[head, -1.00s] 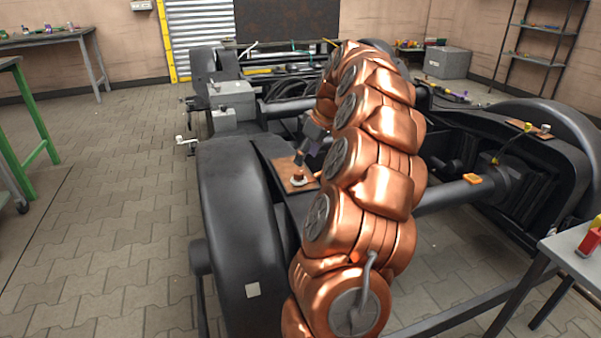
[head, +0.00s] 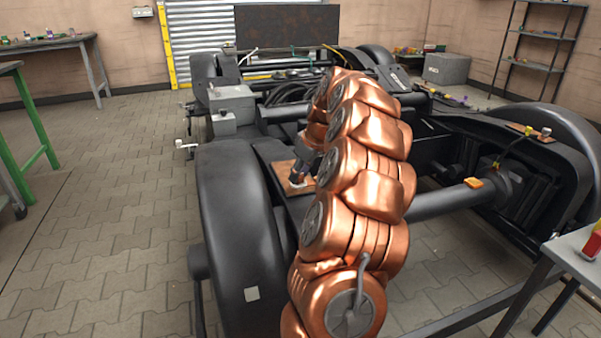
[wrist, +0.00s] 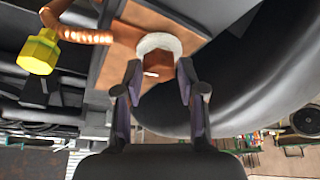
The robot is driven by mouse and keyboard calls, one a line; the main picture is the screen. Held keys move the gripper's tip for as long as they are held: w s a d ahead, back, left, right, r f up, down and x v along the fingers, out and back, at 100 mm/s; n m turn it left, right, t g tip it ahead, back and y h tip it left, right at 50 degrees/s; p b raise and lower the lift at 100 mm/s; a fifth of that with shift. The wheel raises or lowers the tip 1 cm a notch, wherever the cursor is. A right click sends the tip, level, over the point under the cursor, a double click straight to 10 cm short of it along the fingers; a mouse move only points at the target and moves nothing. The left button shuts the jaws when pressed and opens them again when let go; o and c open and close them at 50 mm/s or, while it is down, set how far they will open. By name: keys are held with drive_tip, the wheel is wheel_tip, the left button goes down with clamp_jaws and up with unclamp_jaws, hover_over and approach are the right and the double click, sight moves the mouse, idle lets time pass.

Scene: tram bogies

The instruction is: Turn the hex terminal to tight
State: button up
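The hex terminal (wrist: 158,66) is a copper-brown hex piece with a white ring (wrist: 158,42) around its base, on a brown plate (wrist: 122,45). A short pale mark shows on the terminal. My gripper (wrist: 158,75) is open, with one dark finger on each side of the terminal and a small gap visible at both sides. In the head view my gripper (head: 299,177) is down at the brown plate (head: 277,178), beside the black wheel; it largely hides the terminal there.
A yellow hex fitting (wrist: 39,51) on a copper-coloured cable lies left of the plate in the wrist view. The large black wheel (head: 240,230) stands close beside the plate.

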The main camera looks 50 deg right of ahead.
clamp_jaws()
drive_tip(key=shift+a, duration=0.1)
drive_tip(key=m+h+p, duration=0.1)
drive_tip(key=m+p, duration=0.1)
drive_tip(key=m, duration=0.2)
drive_tip(key=shift+r+h, duration=0.1)
drive_tip(key=shift+h, duration=0.2)
drive_tip(key=m+p, duration=0.1)
drive_tip(key=m, duration=0.1)
drive_tip(key=m+g+h+p, duration=0.1)
drive_tip(key=m, duration=0.1)
drive_tip(key=shift+a+m+h, duration=0.1)
drive_tip(key=shift+m+h, duration=0.2)
drive_tip(key=m+g+p, duration=0.1)
drive_tip(key=m, duration=0.1)
drive_tip(key=m+h+p, duration=0.1)
drive_tip(key=m, duration=0.2)
drive_tip(key=shift+g, duration=0.4)
drive_tip(key=shift+w+m+g+h, duration=0.15)
drive_tip(key=shift+m+g+h, duration=0.15)
drive_tip(key=shift+m, duration=0.8)
drive_tip(key=m+g, duration=0.1)
drive_tip(key=m, duration=0.3)
drive_tip(key=shift+g, duration=0.3)
